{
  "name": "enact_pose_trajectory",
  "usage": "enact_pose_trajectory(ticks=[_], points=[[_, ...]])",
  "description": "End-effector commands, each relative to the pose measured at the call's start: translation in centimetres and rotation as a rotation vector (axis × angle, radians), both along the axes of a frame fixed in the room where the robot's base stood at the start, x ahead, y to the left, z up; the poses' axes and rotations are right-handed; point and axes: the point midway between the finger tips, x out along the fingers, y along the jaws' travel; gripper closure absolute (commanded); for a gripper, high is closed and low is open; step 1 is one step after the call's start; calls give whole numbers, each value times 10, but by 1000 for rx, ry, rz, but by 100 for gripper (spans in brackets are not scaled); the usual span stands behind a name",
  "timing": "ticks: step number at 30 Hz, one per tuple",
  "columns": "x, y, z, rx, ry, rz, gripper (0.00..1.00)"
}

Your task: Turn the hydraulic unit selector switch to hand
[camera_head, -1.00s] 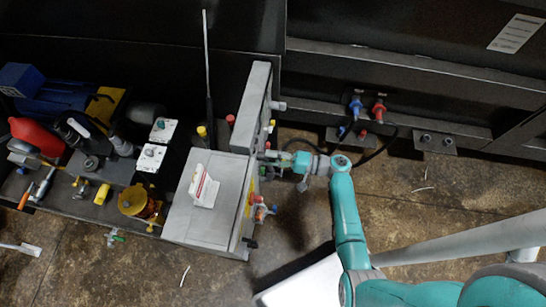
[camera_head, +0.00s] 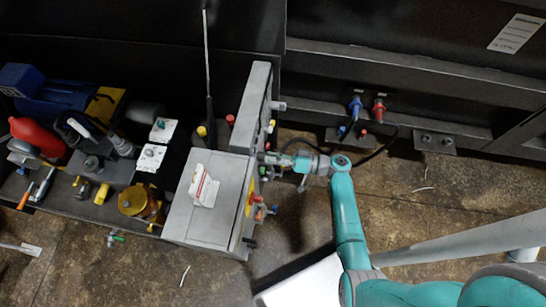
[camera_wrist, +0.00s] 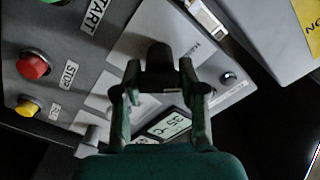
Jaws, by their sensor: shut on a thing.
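The selector switch (camera_wrist: 159,60) is a black knob on the grey control panel (camera_wrist: 125,45) in the wrist view. The fingertips of my gripper (camera_wrist: 160,72) are on either side of the knob and shut on it. The lettering beside the knob is too blurred to read, so I cannot tell its position. In the head view, my gripper (camera_head: 272,159) reaches the right side of the grey control box (camera_head: 210,215); the knob itself is hidden there.
A red STOP button (camera_wrist: 33,65), a yellow button (camera_wrist: 28,107) and a lit display (camera_wrist: 168,124) sit near the knob. A yellow sign (camera_wrist: 308,25) is at upper right. Blue and red hose couplings (camera_head: 367,108) lie behind my arm.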

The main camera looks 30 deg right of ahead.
Motion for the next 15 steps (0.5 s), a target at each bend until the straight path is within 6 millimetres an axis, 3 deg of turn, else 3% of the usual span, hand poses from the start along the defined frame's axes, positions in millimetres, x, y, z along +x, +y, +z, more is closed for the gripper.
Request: enact_pose_trajectory(ticks=[15], points=[[0,0,-1,-48,-63,-1,94]])
